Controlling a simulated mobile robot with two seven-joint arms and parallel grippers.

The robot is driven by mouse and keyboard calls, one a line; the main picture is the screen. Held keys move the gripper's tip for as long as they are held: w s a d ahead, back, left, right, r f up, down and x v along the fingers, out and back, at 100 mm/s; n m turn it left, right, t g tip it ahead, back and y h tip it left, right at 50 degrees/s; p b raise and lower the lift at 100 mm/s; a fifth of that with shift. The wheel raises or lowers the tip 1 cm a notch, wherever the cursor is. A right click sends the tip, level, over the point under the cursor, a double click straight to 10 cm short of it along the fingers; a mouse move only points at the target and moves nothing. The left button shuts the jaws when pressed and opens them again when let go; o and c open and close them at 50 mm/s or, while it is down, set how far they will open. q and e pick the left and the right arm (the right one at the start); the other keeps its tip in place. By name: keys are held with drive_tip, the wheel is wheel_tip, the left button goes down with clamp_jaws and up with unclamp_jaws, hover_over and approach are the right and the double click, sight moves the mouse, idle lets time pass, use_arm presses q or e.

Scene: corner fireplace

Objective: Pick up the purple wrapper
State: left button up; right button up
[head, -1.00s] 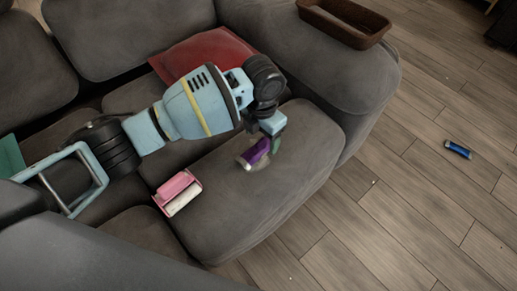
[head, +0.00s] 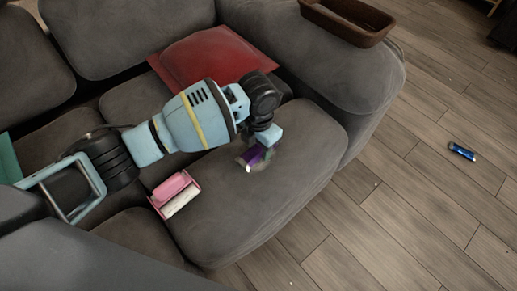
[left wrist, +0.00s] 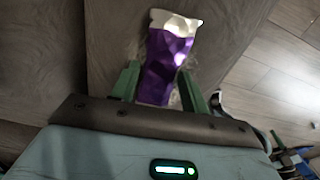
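The purple wrapper (head: 252,157), crumpled with white ends, lies on the grey seat cushion of the sofa. It also shows in the left wrist view (left wrist: 168,58), with its near end between the two green fingers. My left gripper (left wrist: 158,88) is open, one finger on each side of the wrapper, with a small gap visible on the right. In the head view the left gripper (head: 260,149) is right at the wrapper, and its fingers are mostly hidden. My right gripper is not in view.
A red pillow (head: 205,62) is behind the arm. A brown basket (head: 347,22) sits on the armrest. A blue can (head: 462,151) lies on the wooden floor.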

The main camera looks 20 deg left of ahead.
sight(258, 148)
use_arm(q)
drive_tip(key=shift+c, duration=0.9)
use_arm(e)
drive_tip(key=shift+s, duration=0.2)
